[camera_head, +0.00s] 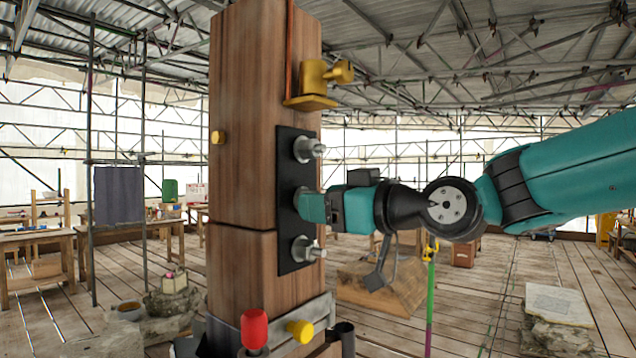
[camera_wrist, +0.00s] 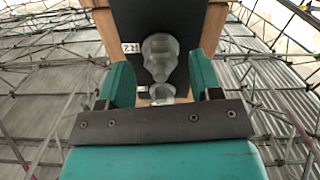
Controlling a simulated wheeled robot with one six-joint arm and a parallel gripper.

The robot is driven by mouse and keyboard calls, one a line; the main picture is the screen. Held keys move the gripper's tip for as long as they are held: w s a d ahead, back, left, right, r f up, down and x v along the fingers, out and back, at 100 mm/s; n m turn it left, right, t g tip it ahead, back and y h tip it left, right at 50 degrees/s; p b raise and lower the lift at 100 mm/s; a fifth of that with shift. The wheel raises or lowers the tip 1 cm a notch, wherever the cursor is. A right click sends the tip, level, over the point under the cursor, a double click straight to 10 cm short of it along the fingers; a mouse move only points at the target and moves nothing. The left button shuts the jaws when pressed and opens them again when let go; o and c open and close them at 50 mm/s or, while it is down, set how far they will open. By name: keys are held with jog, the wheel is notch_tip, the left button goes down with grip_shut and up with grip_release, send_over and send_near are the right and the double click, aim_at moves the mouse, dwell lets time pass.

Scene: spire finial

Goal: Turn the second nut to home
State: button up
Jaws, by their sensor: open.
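A black plate (camera_head: 287,225) on the face of a wooden post carries a vertical row of grey nuts on studs. The upper nut (camera_head: 304,149) and the lower nut (camera_head: 302,249) show clear of my gripper (camera_head: 312,208). My gripper is at the middle position, and its teal finger hides most of the second nut (camera_head: 299,197). In the wrist view my gripper (camera_wrist: 160,78) is open, with a grey nut and stud (camera_wrist: 160,52) between its two fingers. Gaps show on both sides, so the fingers do not appear to grip it. A label beside this nut is partly visible.
The wooden post (camera_head: 240,130) rises past the plate. A brass fitting (camera_head: 315,88) juts out above the plate. A red knob (camera_head: 254,328) and a yellow knob (camera_head: 300,331) stick out below. Open air lies right of the post around my arm.

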jog(key=shift+w+a, duration=0.4)
jog(key=shift+a, duration=0.15)
jog(key=c, duration=0.9)
